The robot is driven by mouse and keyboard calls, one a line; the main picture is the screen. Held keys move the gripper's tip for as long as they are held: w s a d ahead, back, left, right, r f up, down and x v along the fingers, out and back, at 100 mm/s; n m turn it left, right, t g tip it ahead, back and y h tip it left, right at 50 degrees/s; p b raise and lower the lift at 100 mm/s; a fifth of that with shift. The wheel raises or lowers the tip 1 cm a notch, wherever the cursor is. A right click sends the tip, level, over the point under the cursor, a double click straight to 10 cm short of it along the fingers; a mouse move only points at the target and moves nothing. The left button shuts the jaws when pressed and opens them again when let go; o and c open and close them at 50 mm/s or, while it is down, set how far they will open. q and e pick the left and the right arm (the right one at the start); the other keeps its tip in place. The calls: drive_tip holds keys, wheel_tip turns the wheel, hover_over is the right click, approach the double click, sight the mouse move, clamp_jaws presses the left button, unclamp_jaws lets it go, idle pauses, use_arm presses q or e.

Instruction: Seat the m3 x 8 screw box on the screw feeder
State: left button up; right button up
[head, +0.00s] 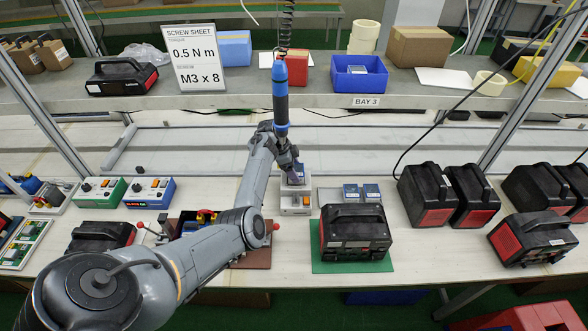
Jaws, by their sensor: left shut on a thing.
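The screw feeder (295,204) is a small pale box with an orange button, standing mid-table. My left gripper (294,172) is directly above it, pointing down and shut on a small blue screw box (298,179). The box is at the feeder's top; the gripper partly hides it, and I cannot tell whether it touches the feeder or is level. Its label is too small to read. Two similar blue boxes (361,192) stand on a grey tray to the right. The screw sheet (195,58) on the shelf reads 0.5 N m, M3 x 8. My right gripper is out of view.
A blue-handled screwdriver (280,100) hangs on a coiled cable just behind my wrist. A black power station (355,230) sits on a green mat at right of the feeder. More black units (425,195) stand farther right.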

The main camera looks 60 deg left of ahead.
use_arm(q)
drive_tip(key=shift+f, duration=0.6)
idle(0.4)
drive_tip(key=o, duration=1.1)
drive_tip(key=shift+c, duration=0.2)
drive_tip(key=shift+r, duration=0.1)
wheel_tip(320, 180, up, 4)
drive_tip(key=p, duration=0.3)
drive_tip(key=shift+f+p, duration=0.25)
drive_tip(key=shift+p, duration=0.1)
wheel_tip(320, 180, up, 3)
drive_tip(key=p, duration=0.4)
drive_tip(key=shift+r, duration=0.2)
